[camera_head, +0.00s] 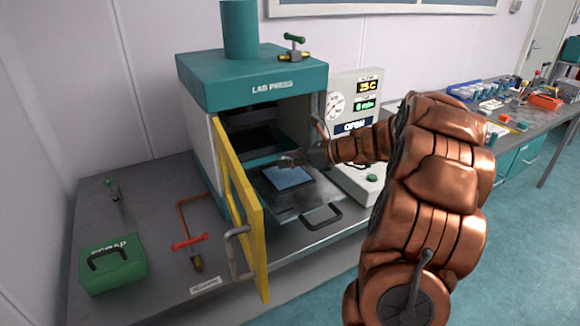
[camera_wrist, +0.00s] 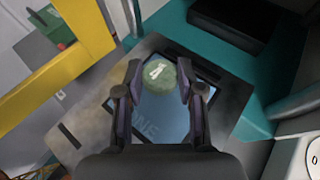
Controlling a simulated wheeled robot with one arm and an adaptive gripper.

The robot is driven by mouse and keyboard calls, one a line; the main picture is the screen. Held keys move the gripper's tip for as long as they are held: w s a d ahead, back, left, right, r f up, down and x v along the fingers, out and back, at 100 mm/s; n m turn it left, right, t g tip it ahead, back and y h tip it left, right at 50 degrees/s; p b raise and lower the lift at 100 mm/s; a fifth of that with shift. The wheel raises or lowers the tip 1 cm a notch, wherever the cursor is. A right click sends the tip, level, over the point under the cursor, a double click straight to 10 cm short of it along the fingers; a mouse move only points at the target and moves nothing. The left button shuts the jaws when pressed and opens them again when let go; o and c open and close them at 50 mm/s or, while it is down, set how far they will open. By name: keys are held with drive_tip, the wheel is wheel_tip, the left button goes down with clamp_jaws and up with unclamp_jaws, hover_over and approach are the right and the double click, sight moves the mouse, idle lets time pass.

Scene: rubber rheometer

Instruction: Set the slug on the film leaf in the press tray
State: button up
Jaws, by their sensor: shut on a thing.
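The slug (camera_wrist: 160,77) is a green round piece with a white mark on top. It sits between the two fingers of my gripper (camera_wrist: 158,66), which is shut on it. In the head view my gripper (camera_head: 287,161) is over the press tray (camera_head: 318,190), and the slug cannot be made out there. The blue film leaf (camera_head: 289,178) lies in the tray; it also shows under the fingers in the wrist view (camera_wrist: 168,124). The slug appears over the far part of the leaf. I cannot tell whether it touches the leaf.
The teal lab press (camera_head: 250,85) stands open behind the tray. Its yellow door (camera_head: 241,205) is swung out to the left of the tray. A control panel (camera_head: 357,115) stands at the right. A green scrap box (camera_head: 113,265) and a red-handled tool (camera_head: 190,242) lie at the left.

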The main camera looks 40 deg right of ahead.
drive_tip(key=shift+d+f, duration=0.1)
drive_tip(key=shift+f, duration=1.35)
drive_tip(key=shift+f, duration=0.2)
drive_tip(key=o, duration=0.9)
drive_tip(key=shift+s+r, duration=0.1)
drive_tip(key=shift+r, duration=0.15)
drive_tip(key=b+v, duration=0.1)
drive_tip(key=v, duration=1)
drive_tip(key=shift+d, duration=0.1)
drive_tip(key=shift+s+d+r, duration=0.1)
drive_tip(key=shift+s+d, duration=0.05)
drive_tip(key=shift+s, duration=0.2)
